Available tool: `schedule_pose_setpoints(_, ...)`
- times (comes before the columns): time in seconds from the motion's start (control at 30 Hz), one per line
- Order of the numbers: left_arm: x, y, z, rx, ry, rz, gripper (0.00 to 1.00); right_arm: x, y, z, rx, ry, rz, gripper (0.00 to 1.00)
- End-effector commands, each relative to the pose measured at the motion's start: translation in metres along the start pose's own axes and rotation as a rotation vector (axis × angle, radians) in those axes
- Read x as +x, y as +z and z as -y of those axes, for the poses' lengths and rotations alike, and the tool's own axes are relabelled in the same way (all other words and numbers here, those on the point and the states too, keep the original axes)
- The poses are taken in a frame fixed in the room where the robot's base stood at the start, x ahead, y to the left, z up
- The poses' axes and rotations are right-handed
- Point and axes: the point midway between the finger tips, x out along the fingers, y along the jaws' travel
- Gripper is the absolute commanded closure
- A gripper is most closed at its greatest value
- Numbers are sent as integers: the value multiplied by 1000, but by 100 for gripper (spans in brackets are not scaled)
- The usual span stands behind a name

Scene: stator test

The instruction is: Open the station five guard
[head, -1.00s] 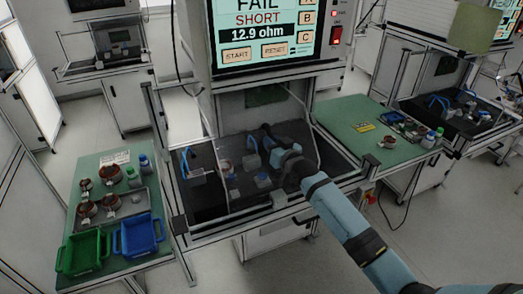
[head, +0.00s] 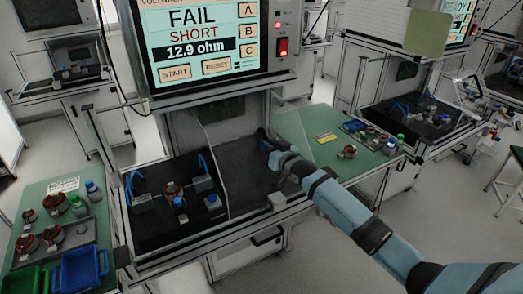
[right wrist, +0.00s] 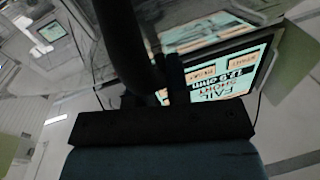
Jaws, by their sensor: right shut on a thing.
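The guard is a clear pane (head: 290,128) on the front of the middle test station. It is slid toward the right, and its right part overlaps the green side table. The left half of the black station bed (head: 150,230) is uncovered, with a copper stator (head: 173,189) and blue-topped fixtures there. My right gripper (head: 268,143) is at the guard, small and dark in the head view; it is shut on what I take to be the guard's handle. In the right wrist view dark gripper parts (right wrist: 172,75) hide the grip itself. My left gripper is out of view. No station number is readable.
The tester screen (head: 200,40) above reads FAIL, SHORT, 12.9 ohm. A left table holds stators, bottles, a green bin (head: 25,280) and a blue bin (head: 82,270). The right green table (head: 345,165) holds a stator and bottles. Another station stands at the right.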

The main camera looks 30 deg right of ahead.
Motion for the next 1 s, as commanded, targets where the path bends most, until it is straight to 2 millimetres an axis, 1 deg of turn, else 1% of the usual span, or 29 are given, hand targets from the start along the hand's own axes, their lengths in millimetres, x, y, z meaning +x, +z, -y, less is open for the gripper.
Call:
schedule_pose_setpoints(0.1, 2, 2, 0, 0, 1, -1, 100, -2, 0, -12, -3, 1, 1, 100)
schedule_pose_setpoints(0.3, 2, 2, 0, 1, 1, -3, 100, -3, -2, -21, -1, 1, 2, 100)
schedule_pose_setpoints(0.7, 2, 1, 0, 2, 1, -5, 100, -3, -2, -22, 0, 1, 3, 100)
schedule_pose_setpoints(0.73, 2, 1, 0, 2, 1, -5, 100, -3, -2, -22, 0, 0, 3, 77)
schedule_pose_setpoints(0.77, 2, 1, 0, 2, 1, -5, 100, -3, -2, -22, 0, 0, 3, 74)
schedule_pose_setpoints(1.0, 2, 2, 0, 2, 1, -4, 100, -4, -2, -22, 0, 0, 2, 74)
